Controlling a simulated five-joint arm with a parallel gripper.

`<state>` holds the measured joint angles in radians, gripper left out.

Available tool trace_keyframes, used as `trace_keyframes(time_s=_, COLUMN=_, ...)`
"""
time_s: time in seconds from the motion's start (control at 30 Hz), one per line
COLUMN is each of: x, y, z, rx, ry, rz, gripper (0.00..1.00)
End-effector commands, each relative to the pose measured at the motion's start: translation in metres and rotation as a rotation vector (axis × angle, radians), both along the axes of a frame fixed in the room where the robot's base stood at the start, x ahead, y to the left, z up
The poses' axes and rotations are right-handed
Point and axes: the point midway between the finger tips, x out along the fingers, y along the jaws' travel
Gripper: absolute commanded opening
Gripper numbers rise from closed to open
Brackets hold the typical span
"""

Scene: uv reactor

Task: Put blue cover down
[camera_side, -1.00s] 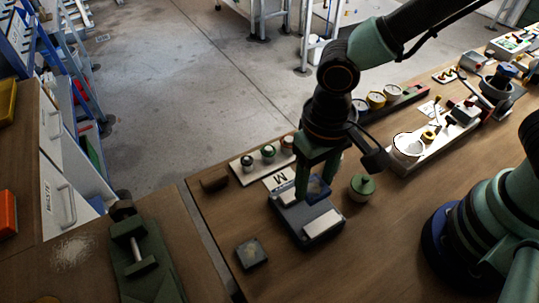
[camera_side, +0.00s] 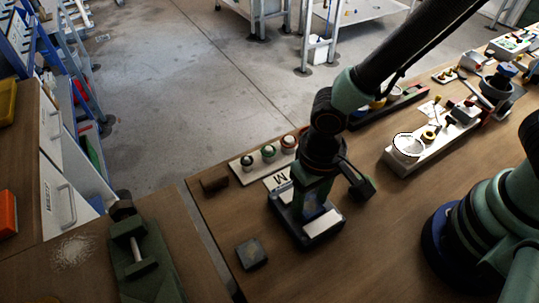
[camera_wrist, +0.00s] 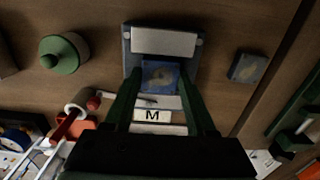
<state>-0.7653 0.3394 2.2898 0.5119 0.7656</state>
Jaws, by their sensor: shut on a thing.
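The blue cover (camera_wrist: 161,77) is a small square plate with a mottled blue face, and it lies between my gripper's fingertips (camera_wrist: 162,73) in the wrist view. My gripper (camera_side: 310,208) is shut on it. In the side view the cover shows only as a bluish patch (camera_side: 313,197) between the fingers. The cover is at the grey reactor box (camera_side: 295,233), beside its pale panel (camera_side: 323,223); the pale panel also shows in the wrist view (camera_wrist: 163,42). I cannot tell whether the cover touches the box.
A small dark square block (camera_side: 251,253) lies left of the box. A green-lidded jar (camera_wrist: 63,54) stands at left in the wrist view. A card marked M (camera_wrist: 152,116) lies behind the box. A rack of small jars (camera_side: 268,155) stands behind. Bare bench lies in front.

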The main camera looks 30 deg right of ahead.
Motion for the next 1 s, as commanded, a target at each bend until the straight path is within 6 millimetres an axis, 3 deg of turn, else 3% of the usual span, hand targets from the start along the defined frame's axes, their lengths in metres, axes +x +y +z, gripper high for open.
trace_keyframes(time_s=0.03, x=0.000, y=0.000, z=-0.001, rx=-0.001, ry=0.001, rz=0.000, gripper=0.60)
trace_keyframes(time_s=0.1, x=0.000, y=0.000, z=-0.001, rx=0.000, ry=0.000, rz=0.000, gripper=0.86)
trace_keyframes(time_s=0.57, x=0.001, y=0.001, z=0.007, rx=0.003, ry=-0.003, rz=0.000, gripper=0.86)
trace_keyframes(time_s=1.0, x=0.001, y=0.001, z=0.079, rx=0.006, ry=-0.006, rz=0.000, gripper=0.86)
